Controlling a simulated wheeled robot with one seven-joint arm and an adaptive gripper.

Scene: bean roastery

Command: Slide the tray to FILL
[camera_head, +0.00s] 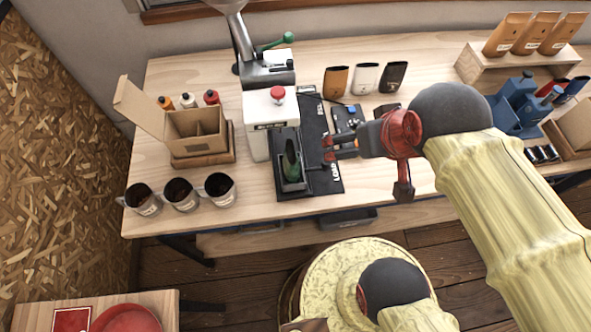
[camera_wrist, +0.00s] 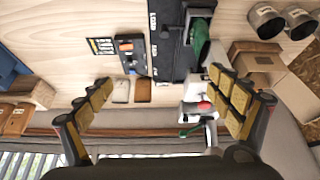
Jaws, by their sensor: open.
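A dark tray (camera_head: 292,184) holding a green pouch (camera_head: 290,160) sits in front of the white machine. It lies beside the LOAD label of the black marked mat (camera_head: 327,182); I cannot clearly read the label farther back. A thin bar projects from the tray's right side toward my gripper. My gripper (camera_head: 327,151) is open and empty, just right of the tray, and appears apart from it. In the wrist view the tray (camera_wrist: 202,8) with the green pouch shows at the top, beyond the spread fingers (camera_wrist: 160,82).
The white machine (camera_head: 262,106) with a red button stands behind the tray. A blue-and-black device (camera_head: 347,118) is near my fingers. Three pouches (camera_head: 365,79) stand behind. A cardboard box (camera_head: 195,134) and three dark-filled cups (camera_head: 181,194) are at left. Blue equipment (camera_head: 520,105) is at right.

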